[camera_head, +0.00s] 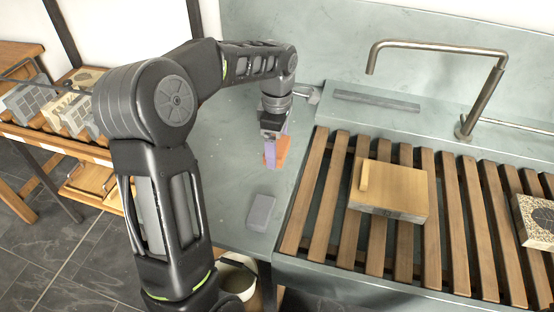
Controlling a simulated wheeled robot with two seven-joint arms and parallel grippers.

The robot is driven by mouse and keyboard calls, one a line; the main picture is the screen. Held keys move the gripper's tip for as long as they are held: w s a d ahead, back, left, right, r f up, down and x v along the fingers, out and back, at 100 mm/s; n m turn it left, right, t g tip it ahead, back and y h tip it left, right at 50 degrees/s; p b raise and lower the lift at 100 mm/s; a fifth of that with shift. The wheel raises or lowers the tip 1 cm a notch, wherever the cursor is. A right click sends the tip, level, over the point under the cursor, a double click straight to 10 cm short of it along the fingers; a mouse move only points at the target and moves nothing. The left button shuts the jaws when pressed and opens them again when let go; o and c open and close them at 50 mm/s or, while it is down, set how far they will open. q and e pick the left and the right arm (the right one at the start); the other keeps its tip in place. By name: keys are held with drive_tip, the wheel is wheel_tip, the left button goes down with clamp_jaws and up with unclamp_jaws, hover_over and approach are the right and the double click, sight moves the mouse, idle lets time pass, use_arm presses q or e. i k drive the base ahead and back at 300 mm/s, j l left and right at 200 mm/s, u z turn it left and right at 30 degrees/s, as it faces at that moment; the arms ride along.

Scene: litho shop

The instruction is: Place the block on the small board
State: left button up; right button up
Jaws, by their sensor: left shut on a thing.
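My left gripper (272,134) points down over the grey-green counter, left of the slatted rack. It is shut on a small block (282,150) that shows orange, with a purple part beside it. The gripper partly hides the block, and I cannot tell whether the block touches the counter. A light wooden board (402,187) lies on the slats to the right of the gripper, with a small wooden bar along its left edge. I cannot tell whether this is the small board. My right gripper is not in view.
A grey block (261,213) lies on the counter (233,190) near its front edge. A bent metal tap (480,95) stands behind the wooden slatted rack (313,195). A patterned slab (535,220) sits at far right. A wooden table (60,140) at left carries several grey blocks.

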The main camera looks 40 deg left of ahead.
sight(402, 186)
drive_tip(key=i+l, duration=0.1)
drive_tip(key=l, duration=0.3)
drive_tip(key=i+l, duration=0.1)
drive_tip(key=l, duration=0.3)
drive_tip(key=i+l, duration=0.15)
drive_tip(key=l, duration=0.2)
drive_tip(key=i+l, duration=0.1)
drive_tip(key=l, duration=0.3)
